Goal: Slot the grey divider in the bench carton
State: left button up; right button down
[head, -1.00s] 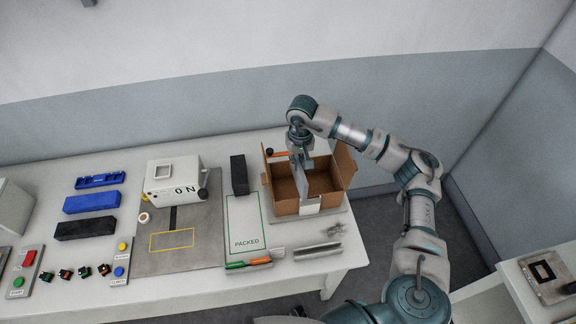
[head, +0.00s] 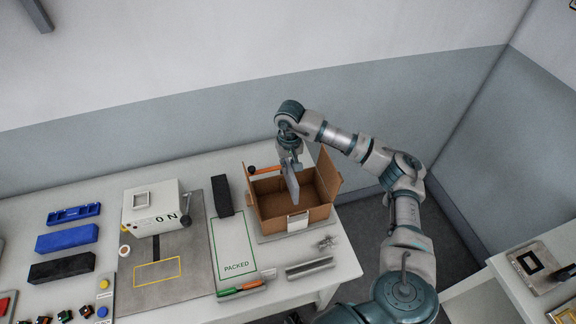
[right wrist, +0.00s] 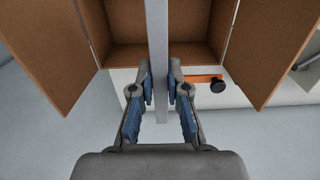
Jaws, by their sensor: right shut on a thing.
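The open brown carton (head: 268,212) stands at the right end of the bench with its flaps spread; it also shows in the right wrist view (right wrist: 207,28). My right gripper (right wrist: 160,92) is shut on the grey divider (right wrist: 157,25), which runs upright as a narrow strip between the fingers. In the head view the divider (head: 292,184) hangs from the gripper over the middle of the carton opening, slightly tilted. I cannot tell whether its lower edge is below the carton rim. My left gripper is out of view.
An orange-handled tool with a black knob (right wrist: 218,86) lies behind the carton. A black block (head: 222,196) and the PACKED mat (head: 232,240) are to its left. A metal channel (head: 310,268) and small metal parts (head: 327,243) lie in front.

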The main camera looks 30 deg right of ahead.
jog(key=f+b, duration=0.2)
jog(key=f, duration=0.1)
jog(key=shift+s+d+f, duration=0.1)
jog(key=shift+d, duration=0.25)
jog(key=shift+a+f+b, duration=0.1)
jog(key=shift+f+b, duration=0.55)
jog(key=shift+f, duration=0.15)
jog(key=shift+a, duration=0.2)
jog(key=shift+d, duration=0.2)
jog(key=shift+a, duration=0.1)
jog(key=shift+b, duration=0.45)
jog(key=shift+f, duration=0.1)
dwell(0.4)
jog(key=shift+f+b, duration=0.35)
